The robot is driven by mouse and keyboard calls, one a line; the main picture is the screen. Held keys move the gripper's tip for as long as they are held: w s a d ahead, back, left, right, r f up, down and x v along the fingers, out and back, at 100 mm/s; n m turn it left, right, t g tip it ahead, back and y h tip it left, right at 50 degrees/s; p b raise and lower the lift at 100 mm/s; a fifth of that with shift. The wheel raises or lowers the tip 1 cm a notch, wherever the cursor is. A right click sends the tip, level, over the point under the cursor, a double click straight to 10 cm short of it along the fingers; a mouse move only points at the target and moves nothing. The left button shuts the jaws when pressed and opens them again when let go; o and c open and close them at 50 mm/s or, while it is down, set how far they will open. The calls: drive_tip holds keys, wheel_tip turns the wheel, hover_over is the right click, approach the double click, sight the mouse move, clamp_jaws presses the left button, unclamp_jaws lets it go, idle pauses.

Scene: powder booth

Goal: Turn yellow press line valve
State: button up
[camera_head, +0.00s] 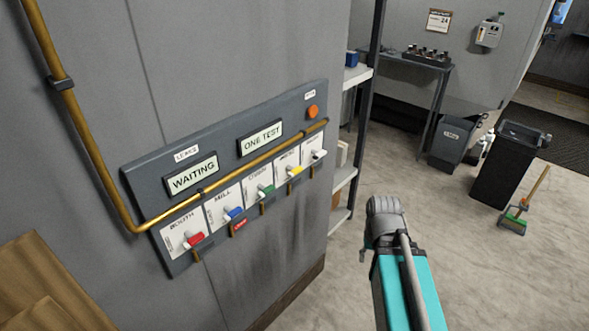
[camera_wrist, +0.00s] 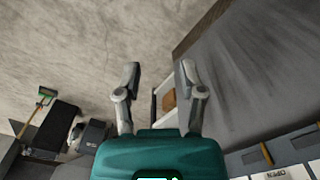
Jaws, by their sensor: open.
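In the head view, the valve panel (camera_head: 140,183) is on the grey wall, with a row of coloured handles under a brass pipe (camera_head: 240,170). The yellow valve handle (camera_head: 295,170) is toward the right of the row, between the green handle (camera_head: 265,190) and a pale handle (camera_head: 319,154). Its label is too small to read surely. My gripper (camera_wrist: 160,72) is open and empty in the wrist view, over the floor and apart from the panel. Part of the panel (camera_wrist: 300,148) shows upside down at lower right there; the yellow handle is not visible in it.
The red handle (camera_head: 194,241) and blue handle (camera_head: 234,214) are further left; a red tag (camera_head: 238,228) hangs below the blue one. A shelf rack (camera_head: 346,180) stands just right of the panel. A bin (camera_head: 508,170) and broom (camera_head: 522,205) stand farther right. Floor before the panel is clear.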

idle(0.3)
drive_tip(key=m+t+y+b, duration=0.4)
drive_tip(key=y+b, duration=0.6)
drive_tip(key=y, duration=0.7)
approach(299, 172)
drive_tip(key=s+d+f+n, duration=0.1)
drive_tip(key=d, duration=0.1)
drive_tip(key=shift+d+r+t, duration=0.2)
drive_tip(key=shift+r+t, duration=0.05)
drive_tip(key=shift+t, duration=0.05)
drive_tip(key=shift+a, duration=0.1)
drive_tip(key=x, duration=1.3)
drive_tip(key=shift+w+a+r, duration=0.1)
drive_tip(key=shift+a+r, duration=0.15)
drive_tip(key=shift+a, duration=0.1)
